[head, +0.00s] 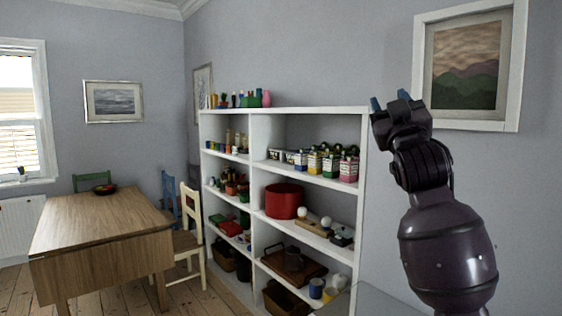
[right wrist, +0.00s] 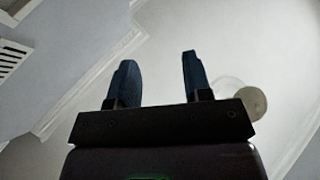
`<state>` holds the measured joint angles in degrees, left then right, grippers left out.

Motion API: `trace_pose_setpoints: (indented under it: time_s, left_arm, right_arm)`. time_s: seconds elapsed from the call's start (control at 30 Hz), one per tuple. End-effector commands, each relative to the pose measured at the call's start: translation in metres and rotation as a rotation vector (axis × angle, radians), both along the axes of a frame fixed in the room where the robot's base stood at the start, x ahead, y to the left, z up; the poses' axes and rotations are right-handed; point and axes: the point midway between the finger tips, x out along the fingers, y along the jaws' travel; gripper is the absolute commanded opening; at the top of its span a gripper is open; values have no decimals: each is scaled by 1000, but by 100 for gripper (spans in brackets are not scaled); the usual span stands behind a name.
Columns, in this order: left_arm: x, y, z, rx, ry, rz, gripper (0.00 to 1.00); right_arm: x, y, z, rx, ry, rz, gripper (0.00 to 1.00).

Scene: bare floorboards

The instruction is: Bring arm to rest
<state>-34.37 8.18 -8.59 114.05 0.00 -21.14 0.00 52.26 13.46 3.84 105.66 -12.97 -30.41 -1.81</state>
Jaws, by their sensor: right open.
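My right arm is raised at the right side of the head view, with its gripper (head: 390,102) up in front of the wall, near the right end of the shelf. The two blue fingertips point upward and stand apart with nothing between them. In the right wrist view the open gripper (right wrist: 157,82) points toward the ceiling, and the gap between its fingers is empty. My left gripper is in neither view.
A white shelf unit (head: 283,109) full of goods stands along the wall, left of my right arm. A framed landscape picture (head: 466,62) hangs right of the gripper. A wooden table (head: 95,222) with chairs stands at the left. A ceiling lamp (right wrist: 250,101) shows overhead.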

Motion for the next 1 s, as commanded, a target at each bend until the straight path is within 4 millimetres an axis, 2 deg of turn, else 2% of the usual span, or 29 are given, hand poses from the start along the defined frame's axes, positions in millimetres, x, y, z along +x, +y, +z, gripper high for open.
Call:
trace_pose_setpoints:
  time_s: [0.03,0.1,0.27,0.47,0.6,0.77,1.0]
  left_arm:
    - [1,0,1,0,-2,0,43]
    - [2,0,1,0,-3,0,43]
    - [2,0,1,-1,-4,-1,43]
    - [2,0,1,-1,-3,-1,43]
    - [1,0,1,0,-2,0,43]
    - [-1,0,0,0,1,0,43]
    - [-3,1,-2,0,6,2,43]
  right_arm:
    - [5,-1,-31,2,36,18,45]
    - [8,-1,-69,6,77,42,45]
    - [7,-2,-154,26,177,93,45]
    - [-9,-7,-259,65,314,137,45]
    - [-30,-12,-330,97,416,153,45]
    - [-62,-19,-409,136,541,158,45]
    - [-130,-30,-519,197,748,134,45]
